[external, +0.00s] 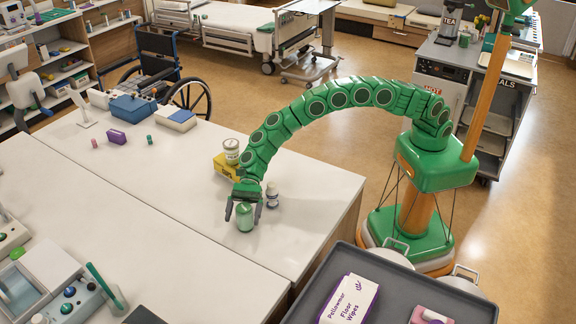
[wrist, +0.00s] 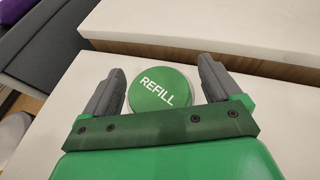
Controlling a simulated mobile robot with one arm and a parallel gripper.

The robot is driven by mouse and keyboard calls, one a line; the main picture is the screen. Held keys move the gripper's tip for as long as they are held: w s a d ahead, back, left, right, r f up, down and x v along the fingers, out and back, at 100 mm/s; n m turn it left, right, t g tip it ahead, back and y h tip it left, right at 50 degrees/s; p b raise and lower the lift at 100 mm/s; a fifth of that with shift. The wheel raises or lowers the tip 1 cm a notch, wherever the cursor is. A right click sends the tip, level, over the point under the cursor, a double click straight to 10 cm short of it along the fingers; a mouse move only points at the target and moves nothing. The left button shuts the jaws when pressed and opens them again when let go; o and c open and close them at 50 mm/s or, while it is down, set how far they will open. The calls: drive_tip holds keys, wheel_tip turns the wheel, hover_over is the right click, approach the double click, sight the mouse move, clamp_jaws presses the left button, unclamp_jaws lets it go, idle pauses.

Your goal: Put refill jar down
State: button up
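The refill jar (external: 244,218) is a small green jar standing upright on the white counter (external: 190,250). Its round green lid, marked REFILL, shows from above in the wrist view (wrist: 161,91). My gripper (external: 243,213) points down over the jar, with one finger on each side of it. In the wrist view my gripper (wrist: 161,68) has its dark fingers spread wider than the lid, with a narrow gap at each side. It looks open, around the jar and not clamped on it. The jar's lower body is hidden in the wrist view.
A small white bottle (external: 272,194) stands just right of the jar. A yellow box (external: 226,167) and a pale tin (external: 231,151) are behind it. A grey tray (external: 392,277) holds a wipes box (external: 348,300) at the front right. The counter left of the jar is clear.

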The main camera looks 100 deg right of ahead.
drive_tip(key=shift+r, duration=0.1)
drive_tip(key=shift+d+r, duration=0.1)
drive_tip(key=shift+d, duration=0.1)
drive_tip(key=v, duration=1.1)
drive_tip(key=shift+s+d, duration=0.25)
drive_tip(key=s+a+r+n+g, duration=0.45)
drive_tip(key=s+r+n, duration=0.25)
drive_tip(key=s+r, duration=0.55)
drive_tip(key=s+r+n+g+h, duration=0.1)
drive_tip(key=s+r+n+h, duration=0.15)
drive_tip(key=s, duration=0.65)
drive_tip(key=s+r+n+g+h, duration=0.1)
drive_tip(key=s+n, duration=0.3)
drive_tip(key=s, duration=0.5)
drive_tip(key=s+d+n+h, duration=0.3)
drive_tip(key=s+d, duration=0.4)
drive_tip(key=s, duration=0.4)
drive_tip(key=s+d+n+h, duration=0.3)
drive_tip(key=s+d, duration=0.4)
drive_tip(key=s, duration=0.5)
drive_tip(key=s+d+f+n+h, duration=0.1)
drive_tip(key=s+d+n+h, duration=0.2)
drive_tip(key=s+d, duration=0.4)
drive_tip(key=s, duration=0.4)
drive_tip(key=shift+s+d, duration=0.2)
drive_tip(key=shift+f, duration=0.1)
